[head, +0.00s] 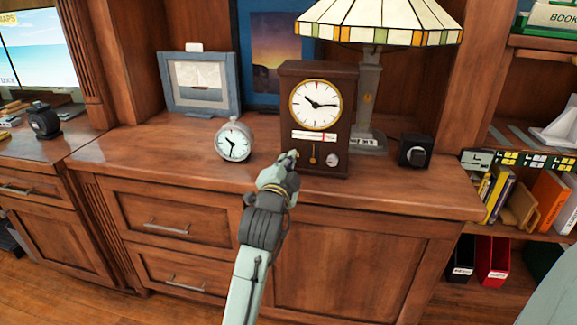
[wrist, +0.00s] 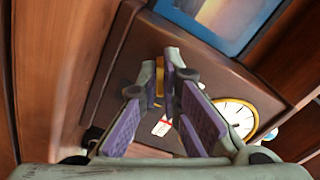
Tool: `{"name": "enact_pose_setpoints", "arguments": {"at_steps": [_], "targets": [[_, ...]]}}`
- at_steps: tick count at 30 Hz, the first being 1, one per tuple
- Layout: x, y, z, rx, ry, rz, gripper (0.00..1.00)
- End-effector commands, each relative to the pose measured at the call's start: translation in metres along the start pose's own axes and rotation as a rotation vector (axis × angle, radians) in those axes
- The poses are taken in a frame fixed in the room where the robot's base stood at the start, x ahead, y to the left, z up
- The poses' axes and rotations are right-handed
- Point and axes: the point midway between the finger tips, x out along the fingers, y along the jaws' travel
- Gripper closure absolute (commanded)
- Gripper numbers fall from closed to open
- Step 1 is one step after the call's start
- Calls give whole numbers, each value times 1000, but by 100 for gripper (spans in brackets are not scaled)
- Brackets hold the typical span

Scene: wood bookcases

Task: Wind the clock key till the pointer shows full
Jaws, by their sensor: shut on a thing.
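The dark wooden mantel clock (head: 287,90) stands upright on the cabinet top, with a round white dial (head: 316,103). Below the dial is a pale gauge strip (head: 310,135) with red toward its right end; the pointer's exact place is too small to read. A small pendulum (head: 313,153) hangs below it. My gripper (head: 291,157) is at the clock's lower left. In the wrist view my gripper (wrist: 162,76) has its fingertips closed around a small gold key (wrist: 158,89) against the dark clock case. Most of the key is hidden by the fingers.
A round white alarm clock (head: 233,142) stands left of my gripper. A stained-glass lamp (head: 369,88) stands behind the mantel clock, and a small black box (head: 414,151) is to its right. A framed boat picture (head: 199,83) leans at the back left.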

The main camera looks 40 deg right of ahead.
Motion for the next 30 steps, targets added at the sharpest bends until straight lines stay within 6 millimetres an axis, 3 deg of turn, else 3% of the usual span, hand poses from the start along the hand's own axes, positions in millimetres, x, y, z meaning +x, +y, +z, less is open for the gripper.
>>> {"name": "enact_pose_setpoints", "arguments": {"at_steps": [18,19,27,30], "targets": [[0,-2,0,44,1,-4,100],[0,-2,0,44,1,-4,94],[0,-1,0,43,1,-2,76],[0,-1,0,43,0,-1,74]]}}
